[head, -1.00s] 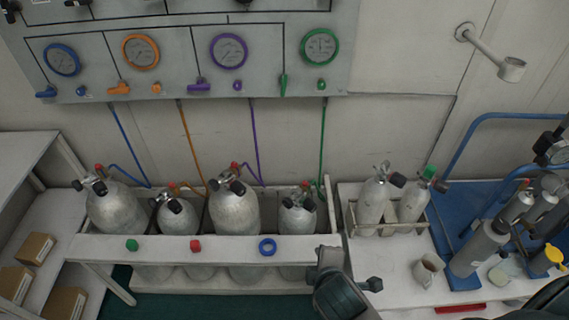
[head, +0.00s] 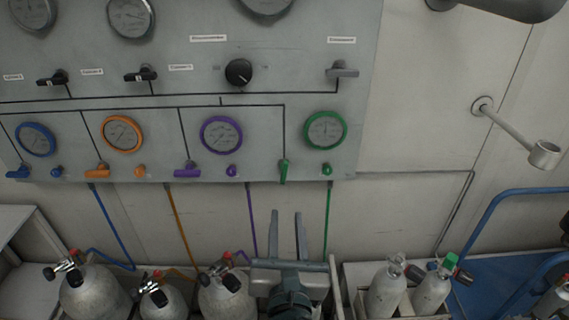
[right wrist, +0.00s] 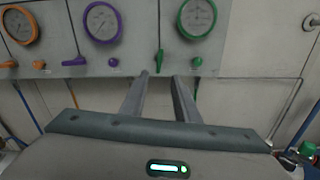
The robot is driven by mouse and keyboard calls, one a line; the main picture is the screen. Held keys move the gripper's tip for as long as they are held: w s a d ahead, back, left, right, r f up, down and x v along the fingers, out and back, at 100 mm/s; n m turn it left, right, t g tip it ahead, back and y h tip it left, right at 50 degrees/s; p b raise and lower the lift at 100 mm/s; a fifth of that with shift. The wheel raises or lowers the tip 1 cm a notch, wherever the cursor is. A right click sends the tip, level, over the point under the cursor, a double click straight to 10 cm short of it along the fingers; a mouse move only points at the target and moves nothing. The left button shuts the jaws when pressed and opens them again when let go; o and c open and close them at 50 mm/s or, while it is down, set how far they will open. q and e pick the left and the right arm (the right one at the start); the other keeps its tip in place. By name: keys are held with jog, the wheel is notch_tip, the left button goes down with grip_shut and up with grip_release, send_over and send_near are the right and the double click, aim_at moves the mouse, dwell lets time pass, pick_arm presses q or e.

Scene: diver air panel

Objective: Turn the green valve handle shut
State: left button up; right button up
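The green valve handle (head: 284,171) hangs vertically at the lower edge of the grey panel, left of the green-rimmed gauge (head: 325,130). In the right wrist view the green handle (right wrist: 160,62) also points up and down, just beyond the fingertips. The blue, orange and purple handles lie horizontal. My right gripper (head: 286,212) is open and empty below the green handle, its two fingers pointing up and apart from the handle. The right wrist view shows the same spread fingers (right wrist: 159,75). My left gripper is not in view.
A green knob (head: 327,169) sits right of the green handle, and a purple knob (head: 231,170) left of it. A green hose (head: 328,215) runs down the wall from the panel. Gas cylinders (head: 222,297) stand below. A wall-mounted arm (head: 510,130) sticks out at right.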

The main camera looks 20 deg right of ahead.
aim_at(285, 173)
jog(key=p+x, duration=0.3)
jog(key=x, duration=1.4)
jog(key=shift+w+p, duration=0.1)
jog(key=shift+p, duration=0.3)
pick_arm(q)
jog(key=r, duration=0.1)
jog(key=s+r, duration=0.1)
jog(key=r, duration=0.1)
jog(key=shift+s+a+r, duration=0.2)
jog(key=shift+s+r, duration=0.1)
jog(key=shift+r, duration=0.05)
pick_arm(e)
jog(key=shift+f, duration=0.1)
grip_shut()
